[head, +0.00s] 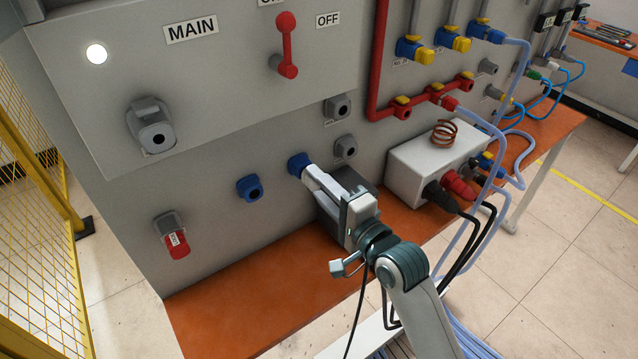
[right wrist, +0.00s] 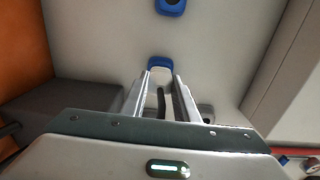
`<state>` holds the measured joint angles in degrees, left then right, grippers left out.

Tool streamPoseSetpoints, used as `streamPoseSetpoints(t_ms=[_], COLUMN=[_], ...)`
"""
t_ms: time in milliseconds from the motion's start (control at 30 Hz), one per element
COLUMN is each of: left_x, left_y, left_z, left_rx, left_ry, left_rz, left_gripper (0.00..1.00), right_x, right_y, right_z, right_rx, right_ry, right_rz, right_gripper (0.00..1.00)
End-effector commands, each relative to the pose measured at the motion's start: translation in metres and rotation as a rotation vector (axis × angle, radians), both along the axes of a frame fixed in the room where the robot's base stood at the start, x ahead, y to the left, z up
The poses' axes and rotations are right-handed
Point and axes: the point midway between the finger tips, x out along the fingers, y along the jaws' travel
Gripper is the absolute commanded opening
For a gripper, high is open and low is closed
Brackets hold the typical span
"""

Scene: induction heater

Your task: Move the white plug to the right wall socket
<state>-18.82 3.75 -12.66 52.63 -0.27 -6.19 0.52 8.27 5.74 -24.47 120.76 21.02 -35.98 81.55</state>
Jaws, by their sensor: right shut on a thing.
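Two blue wall sockets sit low on the grey panel. The right wall socket (head: 298,162) has my right gripper (head: 312,174) right in front of it, and the left wall socket (head: 250,188) is empty. In the right wrist view my right gripper (right wrist: 160,80) is shut on the white plug (right wrist: 158,76), with a dark cable trailing back between the fingers. The plug's front is at the blue right socket (right wrist: 160,62); how deep it sits in it cannot be told. In the head view the fingers hide the plug. My left gripper is not in view.
A dark grey box (head: 345,186) stands on the orange bench (head: 240,310) just behind my right gripper. A white heater box (head: 405,170) with a copper coil and several cables stands to the right.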

Motion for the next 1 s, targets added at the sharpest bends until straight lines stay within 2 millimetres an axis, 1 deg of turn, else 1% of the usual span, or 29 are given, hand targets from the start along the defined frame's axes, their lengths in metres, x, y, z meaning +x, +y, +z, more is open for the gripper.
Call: streamPoseSetpoints(t_ms=[867,900,933,967,1000], left_x=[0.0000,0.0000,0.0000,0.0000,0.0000], left_y=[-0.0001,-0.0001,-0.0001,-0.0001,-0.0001], left_z=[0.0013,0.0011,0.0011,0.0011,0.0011], left_rx=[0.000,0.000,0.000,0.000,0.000], left_ry=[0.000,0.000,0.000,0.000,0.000], left_rz=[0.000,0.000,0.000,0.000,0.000], left_gripper=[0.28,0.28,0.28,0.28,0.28], right_x=[0.0090,0.0087,0.0087,0.0086,0.0086], right_y=[0.0064,0.0062,0.0062,0.0061,0.0061], right_z=[0.0006,0.0005,0.0004,0.0004,0.0004], right_rx=[0.001,0.001,0.001,0.001,0.001], right_ry=[-0.001,-0.001,-0.001,-0.001,-0.001], right_rz=[0.000,0.000,0.000,0.000,0.000], right_gripper=[0.00,0.37,0.44,0.49,0.49])
